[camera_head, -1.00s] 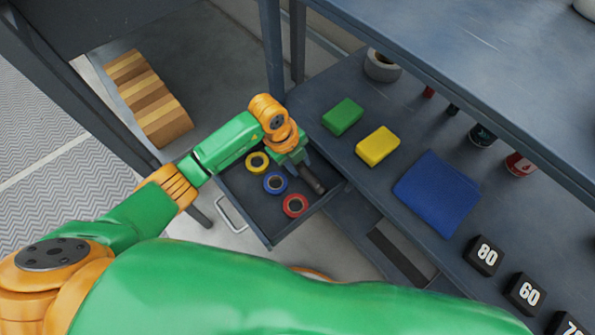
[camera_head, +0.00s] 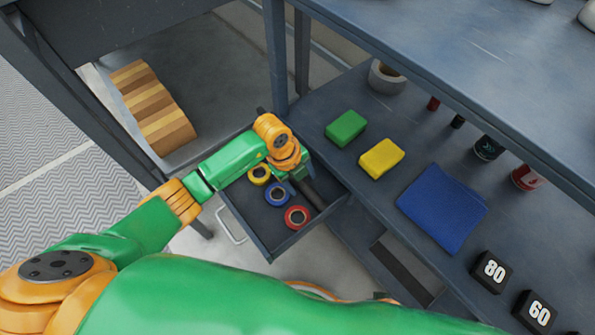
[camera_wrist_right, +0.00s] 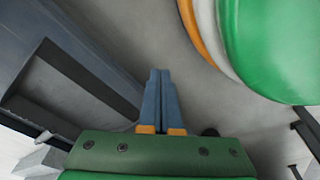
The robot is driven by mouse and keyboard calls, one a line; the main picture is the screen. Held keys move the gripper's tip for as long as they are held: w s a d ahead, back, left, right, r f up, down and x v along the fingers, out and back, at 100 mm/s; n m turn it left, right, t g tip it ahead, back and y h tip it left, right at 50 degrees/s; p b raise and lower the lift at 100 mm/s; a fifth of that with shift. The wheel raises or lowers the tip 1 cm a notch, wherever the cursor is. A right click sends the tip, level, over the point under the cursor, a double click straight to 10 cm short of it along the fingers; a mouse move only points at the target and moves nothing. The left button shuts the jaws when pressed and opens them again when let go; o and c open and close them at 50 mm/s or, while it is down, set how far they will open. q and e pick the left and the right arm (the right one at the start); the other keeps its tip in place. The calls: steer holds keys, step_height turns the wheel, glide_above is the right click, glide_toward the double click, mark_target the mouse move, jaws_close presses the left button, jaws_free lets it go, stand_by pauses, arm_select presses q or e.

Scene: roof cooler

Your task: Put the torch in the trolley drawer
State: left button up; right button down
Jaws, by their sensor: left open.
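The torch (camera_head: 313,196) is a dark cylinder inside the open trolley drawer (camera_head: 240,207), along its right side in the head view. My left gripper (camera_head: 300,178) is open at the torch's upper end, and the arm partly hides that end. Whether the fingers touch the torch cannot be told. The drawer also holds a yellow tape roll (camera_head: 259,174), a blue one (camera_head: 277,194) and a red one (camera_head: 297,217), left of the torch. My right gripper (camera_wrist_right: 160,100) shows in the right wrist view with its fingers together and nothing between them.
The trolley shelf (camera_head: 390,225) right of the drawer carries a green block (camera_head: 346,128), a yellow block (camera_head: 381,158), a blue cloth (camera_head: 441,208) and black number blocks (camera_head: 488,271). A wooden striped piece (camera_head: 152,107) stands at upper left. A table leg (camera_head: 275,50) rises behind the drawer.

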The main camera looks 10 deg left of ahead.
arm_select(q)
steer(key=p+v, duration=0.4)
steer(key=v, duration=0.7)
steer(key=shift+r, duration=0.3)
arm_select(e)
steer(key=shift+h, duration=0.3)
steer(key=s+d, duration=0.1)
steer(key=s, duration=0.1)
steer(key=s+d+r, duration=0.1)
steer(key=s+d, duration=0.1)
steer(key=shift+s+d, duration=0.15)
steer(key=shift+d, duration=0.15)
